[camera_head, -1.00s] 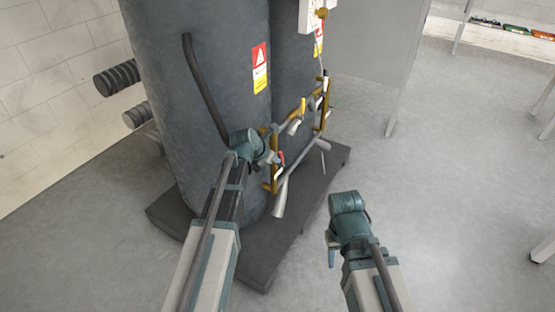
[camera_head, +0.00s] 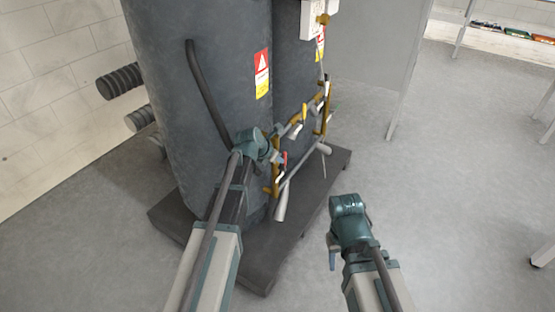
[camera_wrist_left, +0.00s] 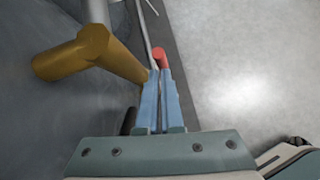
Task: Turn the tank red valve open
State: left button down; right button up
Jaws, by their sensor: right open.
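The tank's red valve handle (camera_head: 285,157) shows as a small red spot on the brass and grey pipework low on the front tank. It also shows in the left wrist view as a red rounded end (camera_wrist_left: 160,55). My left gripper (camera_head: 273,156) is at this handle. In the left wrist view its blue fingers (camera_wrist_left: 161,75) are close together, with the red handle at their tips, and they look shut on it. The valve body behind is mostly hidden. My right gripper (camera_head: 333,252) is open and empty over the floor, right of the tank base.
The large grey tanks (camera_head: 215,90) stand on a dark base (camera_head: 262,262). A brass pipe (camera_wrist_left: 90,48) is close left of my left fingers. A white box (camera_head: 313,18) hangs above the pipework. The floor (camera_head: 440,190) on the right is clear.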

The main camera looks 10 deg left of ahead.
pick_arm(q)
jog(key=shift+w+d+r, duration=0.15)
jog(key=shift+w+d, duration=0.05)
jog(key=shift+w, duration=0.2)
jog(key=p+v, duration=0.9)
jog(key=v, duration=0.2)
jog(key=shift+w+a+r+p, duration=0.15)
jog(key=shift+a+r+p, duration=0.25)
jog(key=shift+r, duration=0.15)
pick_arm(e)
notch_tip(320, 180, up, 10)
jog(key=shift+d, duration=0.15)
jog(key=shift+s+f, duration=0.1)
